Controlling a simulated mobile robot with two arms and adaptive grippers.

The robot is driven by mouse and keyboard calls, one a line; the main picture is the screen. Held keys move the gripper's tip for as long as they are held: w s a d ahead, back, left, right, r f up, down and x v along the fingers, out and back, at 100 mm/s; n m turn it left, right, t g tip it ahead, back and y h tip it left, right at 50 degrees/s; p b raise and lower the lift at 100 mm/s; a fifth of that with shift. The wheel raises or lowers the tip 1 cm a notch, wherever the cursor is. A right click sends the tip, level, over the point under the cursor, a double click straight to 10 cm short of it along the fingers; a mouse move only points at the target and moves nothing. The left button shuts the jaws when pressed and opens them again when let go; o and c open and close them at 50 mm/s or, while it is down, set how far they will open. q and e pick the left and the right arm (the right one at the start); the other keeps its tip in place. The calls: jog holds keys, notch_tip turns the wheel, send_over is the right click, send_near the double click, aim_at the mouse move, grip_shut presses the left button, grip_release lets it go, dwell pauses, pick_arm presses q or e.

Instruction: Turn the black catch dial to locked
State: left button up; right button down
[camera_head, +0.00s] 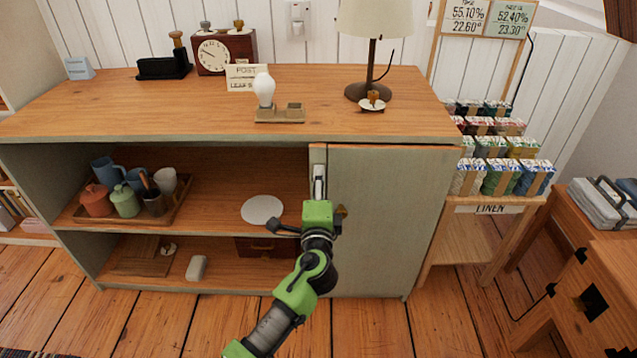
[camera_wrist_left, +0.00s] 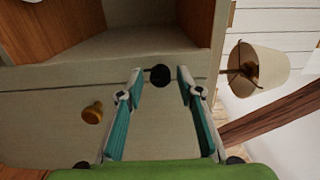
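The black catch dial (camera_wrist_left: 159,75) shows in the left wrist view as a small dark round piece near the edge of the pale cabinet door (camera_wrist_left: 50,120). My left gripper (camera_wrist_left: 160,80) is open, with one fingertip on each side of the dial; I cannot tell whether they touch it. No marking that tells the dial's setting is readable. In the head view my left gripper (camera_head: 319,172) is at the upper left edge of the door (camera_head: 390,220) and the dial is hidden. A brass knob (camera_wrist_left: 92,112) sits on the door beside the gripper. My right gripper is not in view.
The cabinet top (camera_head: 200,110) holds a lamp (camera_head: 375,25), a bulb on a wooden stand (camera_head: 280,114) and a clock (camera_head: 213,55). Open shelves left of the door hold a tray of mugs (camera_head: 75,215) and a white disc (camera_head: 262,209). A yarn rack (camera_head: 490,208) stands right.

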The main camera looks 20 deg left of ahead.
pick_arm(q)
jog(key=shift+s, duration=0.1)
jog(key=v, duration=1.2)
dwell(0.4)
